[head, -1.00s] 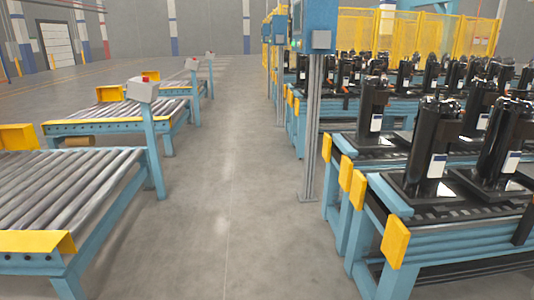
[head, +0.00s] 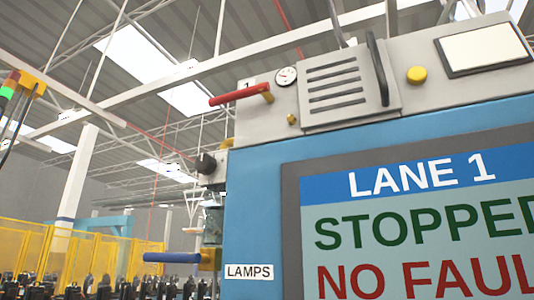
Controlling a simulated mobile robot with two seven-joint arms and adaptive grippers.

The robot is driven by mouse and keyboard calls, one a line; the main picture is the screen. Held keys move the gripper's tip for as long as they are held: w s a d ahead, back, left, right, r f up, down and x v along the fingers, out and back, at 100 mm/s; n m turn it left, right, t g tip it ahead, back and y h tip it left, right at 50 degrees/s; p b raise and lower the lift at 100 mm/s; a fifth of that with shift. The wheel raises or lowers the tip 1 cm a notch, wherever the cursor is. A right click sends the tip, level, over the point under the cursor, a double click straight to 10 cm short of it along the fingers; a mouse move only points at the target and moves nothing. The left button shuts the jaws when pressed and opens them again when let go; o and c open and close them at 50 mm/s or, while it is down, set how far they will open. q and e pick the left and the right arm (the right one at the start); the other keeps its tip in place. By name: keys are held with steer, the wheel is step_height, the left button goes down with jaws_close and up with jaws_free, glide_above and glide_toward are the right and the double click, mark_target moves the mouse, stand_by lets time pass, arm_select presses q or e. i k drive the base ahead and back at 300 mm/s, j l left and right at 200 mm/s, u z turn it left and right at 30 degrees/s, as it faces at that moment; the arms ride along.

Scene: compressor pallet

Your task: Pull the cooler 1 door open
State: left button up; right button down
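A grey louvred panel (head: 335,90), which looks like the cooler door, is set in a grey housing (head: 440,85) high on the head view. It appears shut, lying flat against the housing. A black vertical bar handle (head: 377,68) stands out on its right side. A small tag "1" sits left of the panel, above a red lever (head: 240,95). A round gauge (head: 287,76) is between the lever and the panel. Neither of my grippers is in view.
Below the housing is a blue cabinet (head: 262,190) with a screen (head: 420,220) reading "LANE 1 STOPPED". A blue-handled lever (head: 172,257) juts from its left side by a "LAMPS" label (head: 249,271). Yellow fencing (head: 90,255) and black units stand behind at left.

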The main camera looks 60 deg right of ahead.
mark_target(356, 82)
steer(key=j+z, duration=0.15)
steer(key=z, duration=1.25)
steer(key=k+l, duration=0.05)
